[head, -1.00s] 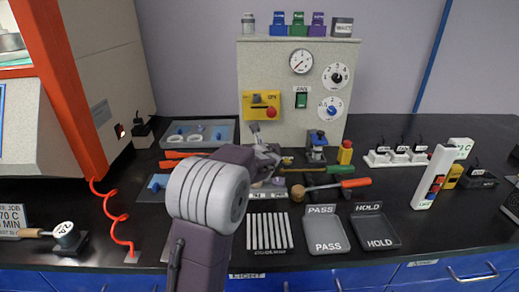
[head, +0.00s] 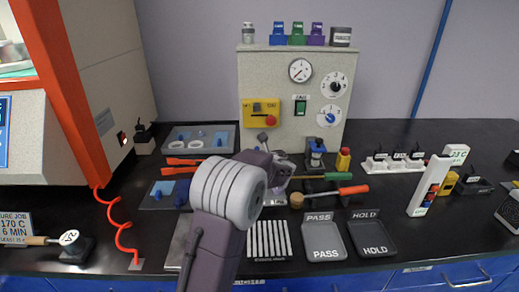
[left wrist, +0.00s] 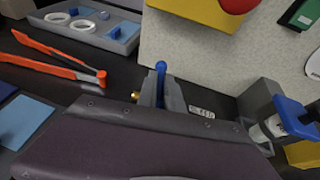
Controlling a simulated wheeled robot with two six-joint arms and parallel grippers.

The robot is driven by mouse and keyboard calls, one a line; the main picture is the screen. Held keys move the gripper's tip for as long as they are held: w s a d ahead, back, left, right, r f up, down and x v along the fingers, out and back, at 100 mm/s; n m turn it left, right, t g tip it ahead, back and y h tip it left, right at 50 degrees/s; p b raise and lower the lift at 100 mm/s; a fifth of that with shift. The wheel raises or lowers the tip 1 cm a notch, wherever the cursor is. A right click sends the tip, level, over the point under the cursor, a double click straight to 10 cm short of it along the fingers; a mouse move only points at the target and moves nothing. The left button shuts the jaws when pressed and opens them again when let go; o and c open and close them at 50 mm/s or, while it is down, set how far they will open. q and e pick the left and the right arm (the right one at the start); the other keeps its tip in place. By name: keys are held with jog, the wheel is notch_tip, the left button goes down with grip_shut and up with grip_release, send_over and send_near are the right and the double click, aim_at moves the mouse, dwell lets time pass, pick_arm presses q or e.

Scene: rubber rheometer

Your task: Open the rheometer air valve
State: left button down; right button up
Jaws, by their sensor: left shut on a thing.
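The air valve shows in the left wrist view as a small blue lever (left wrist: 161,72) with a brass fitting (left wrist: 135,97) beside it, low in front of the pale rheometer panel. My left gripper (left wrist: 161,92) has its grey fingers close on both sides of this lever, shut on it; the lever's top sticks up between them. The lever's lower part and the valve body are hidden by my gripper. My right gripper is not in view.
The panel (head: 305,95) carries a gauge, dials and a yellow switch box (head: 261,112) above the valve. Orange-handled tongs (left wrist: 60,55) and a grey tray (left wrist: 88,28) lie to the left. A blue-capped fixture (left wrist: 297,118) stands close on the right.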

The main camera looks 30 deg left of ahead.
pick_arm(q)
jog(key=n+g+y+p, duration=0.1)
jog(key=n+p, duration=0.1)
jog(key=p, duration=0.1)
jog(key=n+g+y+p, duration=0.1)
jog(key=g+p, duration=0.1)
jog(key=p, duration=0.1)
jog(key=n+g+y+p, duration=0.1)
jog(key=n+g+p, duration=0.1)
jog(key=p, duration=0.2)
jog(key=shift+w+d+r+n+y, duration=0.25)
jog(key=shift+n+y, duration=0.05)
jog(key=shift+w+f+n+g+y+p, duration=0.1)
jog(key=shift+f+n+g+y+p, duration=0.1)
jog(key=shift+n+g+p, duration=0.5)
jog(key=shift+f+n+g+y+p, duration=0.15)
jog(key=shift+n+g+p, duration=0.25)
jog(key=shift+g, duration=0.5)
jog(key=shift+f+n+g, duration=0.1)
jog(key=shift+n+g, duration=0.3)
jog(key=c, duration=1.5)
grip_release()
jog(key=shift+w, duration=0.1)
jog(key=shift+p+v, duration=1)
jog(key=shift+v, duration=3.55)
